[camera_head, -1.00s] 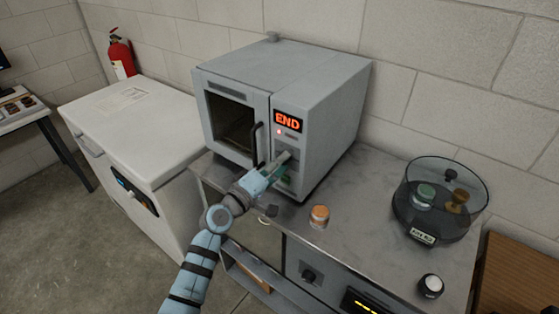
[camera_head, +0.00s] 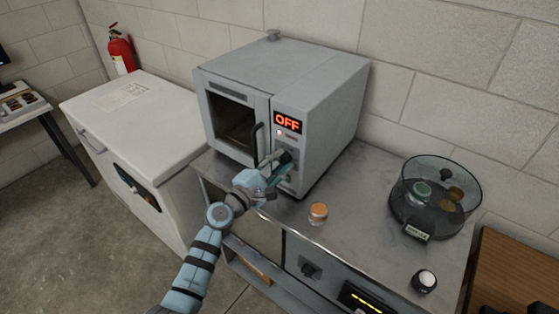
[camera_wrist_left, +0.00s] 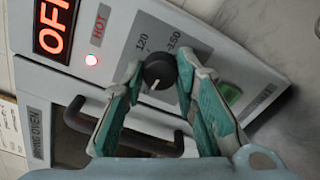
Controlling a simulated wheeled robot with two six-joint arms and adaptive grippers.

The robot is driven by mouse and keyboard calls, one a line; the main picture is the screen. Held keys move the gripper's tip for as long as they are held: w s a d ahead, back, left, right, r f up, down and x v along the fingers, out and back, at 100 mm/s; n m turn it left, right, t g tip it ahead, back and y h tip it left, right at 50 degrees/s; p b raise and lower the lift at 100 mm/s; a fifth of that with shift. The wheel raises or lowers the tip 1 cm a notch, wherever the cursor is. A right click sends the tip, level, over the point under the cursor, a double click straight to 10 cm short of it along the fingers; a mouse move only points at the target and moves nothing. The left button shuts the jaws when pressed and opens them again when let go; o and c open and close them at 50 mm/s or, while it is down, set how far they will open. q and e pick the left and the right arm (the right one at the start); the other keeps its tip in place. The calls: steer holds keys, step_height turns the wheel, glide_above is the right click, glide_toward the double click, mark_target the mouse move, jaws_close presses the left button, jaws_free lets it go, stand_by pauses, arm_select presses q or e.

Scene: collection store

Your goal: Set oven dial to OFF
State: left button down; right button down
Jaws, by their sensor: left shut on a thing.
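The grey drying oven (camera_head: 315,95) stands on the steel bench against the wall. Its red display (camera_head: 287,121) reads OFF, with a small red lamp below it, labelled HOT in the left wrist view (camera_wrist_left: 91,60). The black dial (camera_wrist_left: 160,70) has a pale pointer line and numbers 120 and 150 beside it. My left gripper (camera_head: 278,164) is at the oven's front panel; in the left wrist view its teal-padded fingers (camera_wrist_left: 160,79) are shut on the dial, one on each side. My right gripper is not in view.
An orange-lidded jar (camera_head: 318,212) stands on the bench near the oven. A round clear desiccator (camera_head: 436,200) with jars inside and a white-topped black knob-like item (camera_head: 425,281) are to the right. A white cabinet (camera_head: 135,125) stands at the left.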

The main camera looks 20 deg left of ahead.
arm_select(q)
steer(key=shift+f+n, duration=0.15)
steer(key=shift+n, duration=0.25)
steer(key=c, duration=1.3)
jaws_free()
steer(key=v, duration=1.2)
steer(key=shift+s, duration=0.1)
steer(key=shift+d, duration=0.1)
